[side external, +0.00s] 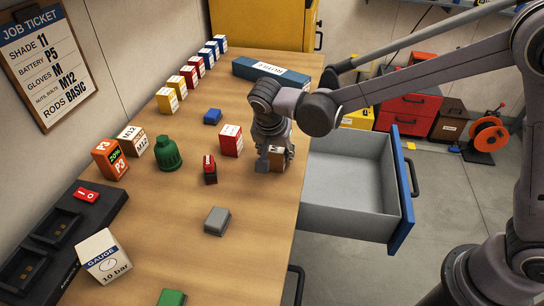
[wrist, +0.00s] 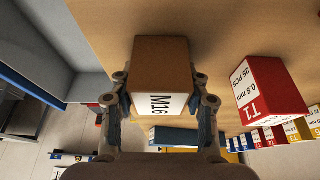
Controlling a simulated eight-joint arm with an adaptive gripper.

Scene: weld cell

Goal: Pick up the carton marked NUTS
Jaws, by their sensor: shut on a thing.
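My gripper (side external: 274,157) is shut on a small brown carton (side external: 278,160) near the right edge of the bench. In the wrist view the held carton (wrist: 158,58) shows a white label reading M16, between the two fingers of my gripper (wrist: 160,88). I cannot tell whether it touches the bench top. Another brown carton with white labels reading M12 (side external: 131,140) stands at the left of the bench, away from my gripper. The word NUTS is not legible on either carton.
A grey drawer (side external: 345,217) stands open right of the bench (side external: 255,240). A red-and-white T1 box (side external: 231,140), a red-and-black block (side external: 210,169), a grey block (side external: 217,221) and a green bottle (side external: 168,155) stand nearby. A long blue box (side external: 270,72) lies behind.

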